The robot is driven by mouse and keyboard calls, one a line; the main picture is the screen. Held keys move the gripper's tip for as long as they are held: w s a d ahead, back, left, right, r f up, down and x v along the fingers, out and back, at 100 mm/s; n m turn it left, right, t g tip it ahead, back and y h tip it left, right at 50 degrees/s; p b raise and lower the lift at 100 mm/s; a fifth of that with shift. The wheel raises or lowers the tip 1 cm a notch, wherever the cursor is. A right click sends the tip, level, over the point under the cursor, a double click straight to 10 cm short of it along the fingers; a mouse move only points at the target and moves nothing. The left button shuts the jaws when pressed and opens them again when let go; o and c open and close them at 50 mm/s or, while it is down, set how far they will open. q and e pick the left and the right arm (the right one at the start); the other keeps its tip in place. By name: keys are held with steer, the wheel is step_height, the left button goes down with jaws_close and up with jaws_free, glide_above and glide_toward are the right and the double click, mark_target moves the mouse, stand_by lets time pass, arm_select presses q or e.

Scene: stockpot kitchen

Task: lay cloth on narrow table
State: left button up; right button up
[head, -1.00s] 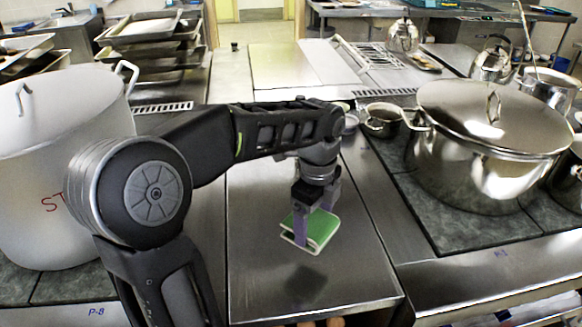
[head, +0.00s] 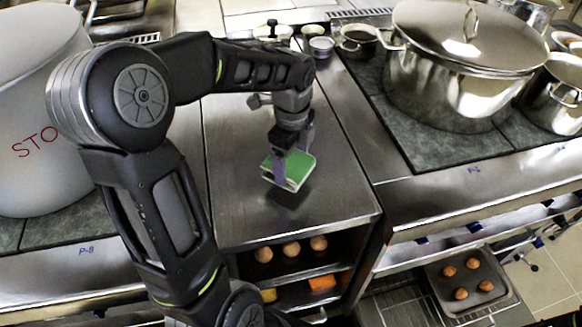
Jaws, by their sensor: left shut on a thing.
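A folded green and white cloth (head: 296,166) is held in my left gripper (head: 291,160), which is shut on it. The cloth hangs above the narrow steel table (head: 235,215), with a dark shadow on the tabletop just below it. The gripper is over the middle to front part of the table. The arm hides part of the table's back left. My right gripper is not in view.
A tall white pot (head: 35,120) stands left of the table. A large lidded steel pot (head: 460,70) stands on the right stove. Small pots (head: 358,42) and bowls sit at the back. Shelves below the tabletop hold round brown items (head: 291,249). The front tabletop is clear.

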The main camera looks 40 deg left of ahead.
mark_target(292, 172)
arm_select(q)
steer(key=shift+f, duration=1.85)
steer(key=o, duration=1.5)
steer(key=shift+f, duration=0.15)
step_height(292, 172, up, 12)
steer(key=shift+r, duration=0.2)
